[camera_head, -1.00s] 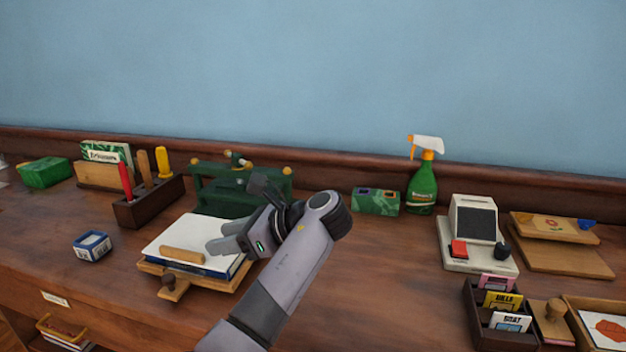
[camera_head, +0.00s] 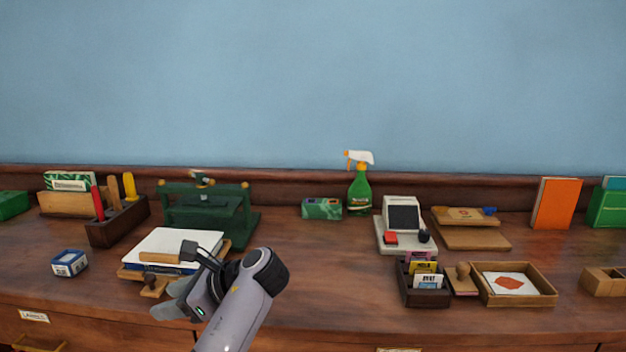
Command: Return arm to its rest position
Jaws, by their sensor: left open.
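My left arm reaches in from the bottom of the head view, and its gripper (camera_head: 180,278) is open in front of the book stack (camera_head: 180,243). One finger overlaps the stack's right side in the picture; I cannot tell whether it touches. The stack has a white top and a wooden handle-like piece (camera_head: 160,257) on it. I see nothing held between the fingers. My right gripper does not show.
A green press (camera_head: 208,210) stands behind the stack, and a dark tool holder (camera_head: 117,222) and a blue-white box (camera_head: 69,263) are to the left. A spray bottle (camera_head: 360,190), a small terminal (camera_head: 404,226) and a card box (camera_head: 424,287) are to the right. The desk's middle is clear.

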